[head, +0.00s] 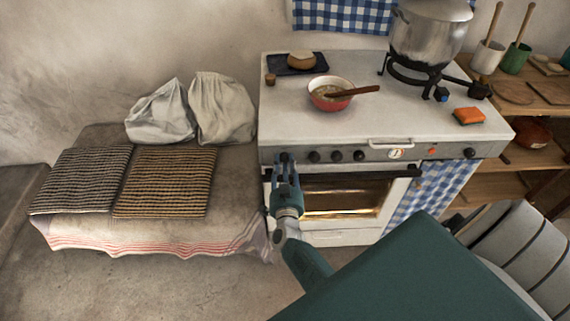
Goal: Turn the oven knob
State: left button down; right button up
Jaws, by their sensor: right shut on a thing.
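The white oven (325,237) stands at the middle, with a grey control panel along its front. Several dark knobs sit in a row on the panel: one (314,156) is second from the left, and others (337,156) are further right. My right gripper (285,162) reaches up to the panel's left end and is shut on the leftmost oven knob (285,156). The fingers partly hide this knob, and I cannot tell how far it is turned. My left gripper is not in view.
A red bowl with a spoon (325,102), a large pot on a burner (428,35) and an orange sponge (469,116) are on the stove top. The oven door handle (385,173) runs just below the knobs. A bench with cushions (165,180) is at left.

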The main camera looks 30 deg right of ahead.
jog(key=o, duration=1)
jog(key=shift+a+f, duration=0.35)
jog(key=shift+f, duration=0.05)
jog(key=shift+o, duration=0.8)
jog(key=shift+w+r, duration=0.1)
jog(key=shift+r, duration=0.05)
jog(key=shift+s+a, duration=0.1)
jog(key=shift+s, duration=0.35)
jog(key=v, duration=0.6)
jog(key=shift+s+a, duration=0.25)
